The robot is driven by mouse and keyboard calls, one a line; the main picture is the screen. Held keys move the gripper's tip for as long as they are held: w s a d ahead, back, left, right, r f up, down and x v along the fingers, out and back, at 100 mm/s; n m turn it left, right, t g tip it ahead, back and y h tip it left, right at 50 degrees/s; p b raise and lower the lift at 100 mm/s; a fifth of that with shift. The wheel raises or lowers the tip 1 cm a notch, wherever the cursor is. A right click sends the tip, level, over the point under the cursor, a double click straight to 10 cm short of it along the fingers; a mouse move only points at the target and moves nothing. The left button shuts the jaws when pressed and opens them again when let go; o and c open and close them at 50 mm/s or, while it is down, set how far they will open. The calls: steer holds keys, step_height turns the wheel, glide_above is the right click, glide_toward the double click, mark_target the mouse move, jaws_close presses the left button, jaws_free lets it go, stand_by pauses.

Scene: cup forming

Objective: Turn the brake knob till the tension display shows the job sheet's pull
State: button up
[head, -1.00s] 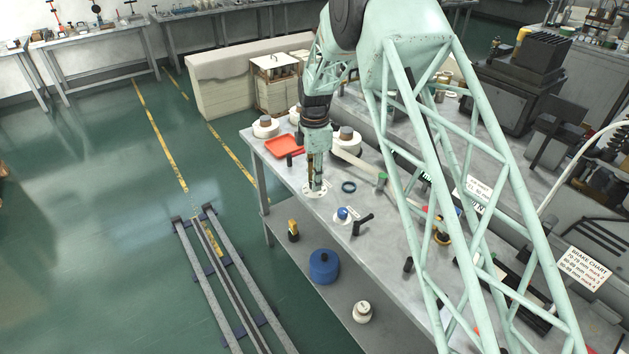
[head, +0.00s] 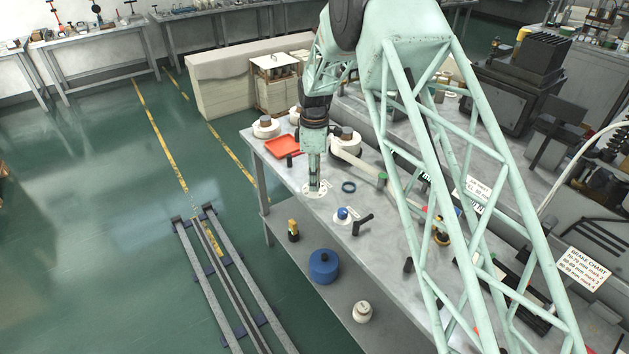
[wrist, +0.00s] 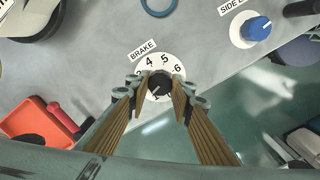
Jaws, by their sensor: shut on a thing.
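The brake knob (wrist: 160,84) is small and black, at the centre of a white numbered dial (wrist: 150,64) labelled BRAKE in the wrist view. The numerals 4, 5 and 6 show along the dial's far side; part of the scale is hidden by my fingers. A pale mark on the knob is too small to read surely. My gripper (wrist: 160,88) points down with one finger on each side of the knob, shut on it. In the head view my gripper (head: 314,184) stands over the white dial (head: 308,194).
A blue side knob (wrist: 257,28) and dark ring (head: 348,187) are close by. A red tray (head: 283,147) and white spools stand farther along the bench. A brake chart (head: 585,270) is at right, its small print hard to read.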

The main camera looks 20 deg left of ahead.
steer(key=m, duration=0.6)
steer(key=shift+m, duration=0.4)
steer(key=m, duration=1.2)
steer(key=shift+m, duration=0.3)
steer(key=m, duration=0.6)
steer(key=shift+p, duration=0.3)
steer(key=shift+m, duration=0.3)
steer(key=o, duration=0.9)
steer(key=shift+c, duration=0.2)
steer(key=shift+r, duration=0.2)
